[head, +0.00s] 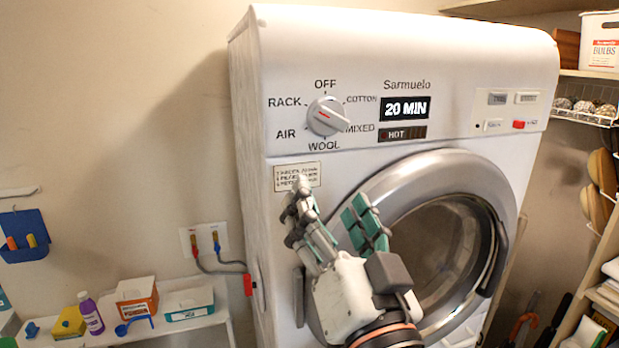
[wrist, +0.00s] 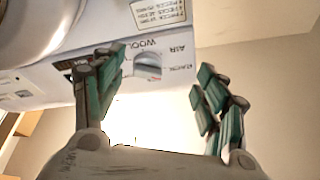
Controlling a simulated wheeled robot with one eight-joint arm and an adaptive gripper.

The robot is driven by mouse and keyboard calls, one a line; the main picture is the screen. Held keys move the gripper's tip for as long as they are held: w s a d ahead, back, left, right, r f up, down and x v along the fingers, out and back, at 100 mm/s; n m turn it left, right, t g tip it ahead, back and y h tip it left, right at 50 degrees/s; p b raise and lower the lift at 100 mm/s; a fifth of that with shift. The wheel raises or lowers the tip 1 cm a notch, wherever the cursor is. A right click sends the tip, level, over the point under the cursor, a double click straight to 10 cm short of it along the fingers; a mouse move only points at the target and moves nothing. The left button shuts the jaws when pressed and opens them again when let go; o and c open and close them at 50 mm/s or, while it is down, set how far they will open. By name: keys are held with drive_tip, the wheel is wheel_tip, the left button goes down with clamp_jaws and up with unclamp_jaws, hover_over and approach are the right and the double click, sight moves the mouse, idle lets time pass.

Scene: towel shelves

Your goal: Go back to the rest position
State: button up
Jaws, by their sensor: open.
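My gripper (head: 333,215) is open and empty in front of the white dryer (head: 400,40), below its control panel and beside the round door (head: 440,250). In the wrist view my gripper (wrist: 155,95) has its two fingers spread apart, with nothing between them. The dial (head: 327,116) has a red mark that points toward the lower right, near MIXED. The dial also shows in the wrist view (wrist: 148,66), apart from the fingers. The display (head: 405,108) reads 20 MIN, with HOT below it. The door looks shut.
A low shelf (head: 150,329) at the lower left holds a purple bottle (head: 91,313), an orange box (head: 137,297) and a teal-white box (head: 189,303). Shelves with a wire basket (head: 585,112) stand at the right. The wall at the left is mostly bare.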

drive_tip(key=w+d+f+n+g+y+b, duration=0.1)
drive_tip(key=w+f+n+g+b, duration=0.2)
drive_tip(key=f+b, duration=0.95)
drive_tip(key=f+n+g+b, duration=0.2)
drive_tip(key=f+g+b, duration=0.25)
drive_tip(key=f, duration=1.55)
drive_tip(key=s+d+f+g+h+b, duration=0.1)
drive_tip(key=d+f+b, duration=0.3)
drive_tip(key=f, duration=0.4)
drive_tip(key=s+d+f+m+g+h+b, duration=0.1)
drive_tip(key=s+d+f+g+h+b, duration=0.1)
drive_tip(key=d+f+b, duration=0.3)
drive_tip(key=s+d+f+m+g+h+b, duration=0.1)
drive_tip(key=d+f, duration=0.5)
drive_tip(key=f, duration=0.6)
drive_tip(key=s+g+h+b, duration=0.1)
drive_tip(key=g+b, duration=0.1)
drive_tip(key=b, duration=0.1)
drive_tip(key=shift+s+f+g, duration=0.2)
drive_tip(key=shift+g, duration=0.15)
